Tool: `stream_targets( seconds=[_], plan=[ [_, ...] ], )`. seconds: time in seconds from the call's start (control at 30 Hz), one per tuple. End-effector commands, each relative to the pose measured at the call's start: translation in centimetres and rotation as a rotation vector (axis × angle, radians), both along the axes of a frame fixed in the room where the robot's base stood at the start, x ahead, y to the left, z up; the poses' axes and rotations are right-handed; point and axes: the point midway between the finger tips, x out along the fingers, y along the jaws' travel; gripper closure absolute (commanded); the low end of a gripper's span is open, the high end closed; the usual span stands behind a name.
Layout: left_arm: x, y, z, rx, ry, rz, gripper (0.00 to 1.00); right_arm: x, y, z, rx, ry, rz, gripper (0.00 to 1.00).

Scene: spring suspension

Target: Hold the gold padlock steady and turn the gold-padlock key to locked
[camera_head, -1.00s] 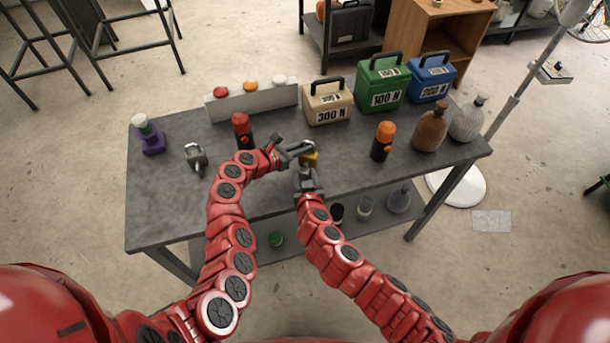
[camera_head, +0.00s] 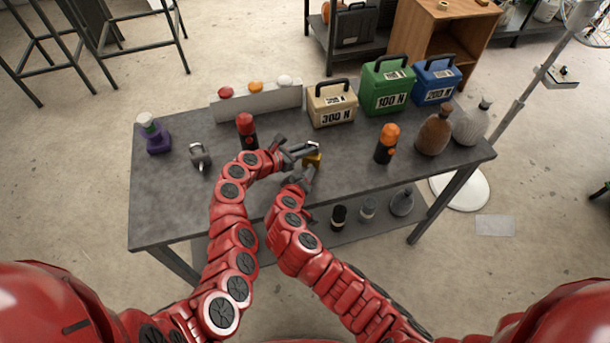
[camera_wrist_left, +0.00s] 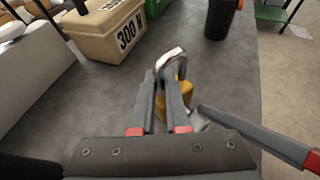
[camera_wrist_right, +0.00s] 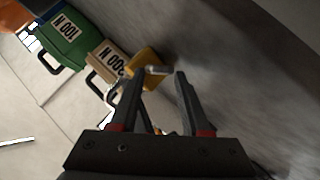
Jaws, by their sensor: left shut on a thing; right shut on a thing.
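The gold padlock (camera_head: 314,160) is near the middle of the table. In the left wrist view its gold body (camera_wrist_left: 184,101) and silver shackle (camera_wrist_left: 172,58) show at the fingertips. My left gripper (camera_head: 306,151) is shut on the padlock; its fingers (camera_wrist_left: 162,76) partly hide it. My right gripper (camera_head: 308,174) meets the padlock from the near side. In the right wrist view the gold body (camera_wrist_right: 146,60) lies just beyond the fingers, and a small silver key (camera_wrist_right: 158,70) shows between the tips (camera_wrist_right: 158,76). The right gripper is shut on this key. The keyhole is hidden.
A grey padlock (camera_head: 200,156) lies at the left. A red-topped black cylinder (camera_head: 246,131) stands close behind my left arm. An orange-topped cylinder (camera_head: 386,145) stands to the right. The beige 300 N box (camera_head: 331,104) is behind. The table front (camera_head: 180,215) is bare at the left.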

Motion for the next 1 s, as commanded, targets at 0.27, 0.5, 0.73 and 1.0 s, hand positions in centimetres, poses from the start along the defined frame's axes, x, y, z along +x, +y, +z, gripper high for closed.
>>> stream_targets(
  seconds=[0.27,0.5,0.73,1.0],
  plan=[
    [-0.23,-0.34,-0.16,-0.003,0.005,-0.008,1.0,0.06,0.32,0.13,-0.05,0.01,0.005,1.0],
    [-0.24,-0.38,-0.16,-0.004,0.006,-0.008,1.0,0.06,0.35,0.13,-0.054,0.012,0.005,1.0],
    [-0.22,-0.37,-0.15,-0.004,0.006,-0.008,1.0,0.05,0.34,0.11,-0.053,0.012,0.005,0.39],
    [-0.11,-0.16,-0.11,-0.001,0.003,-0.004,1.0,-0.03,0.24,-0.06,-0.055,0.016,0.002,0.23]
  ],
)
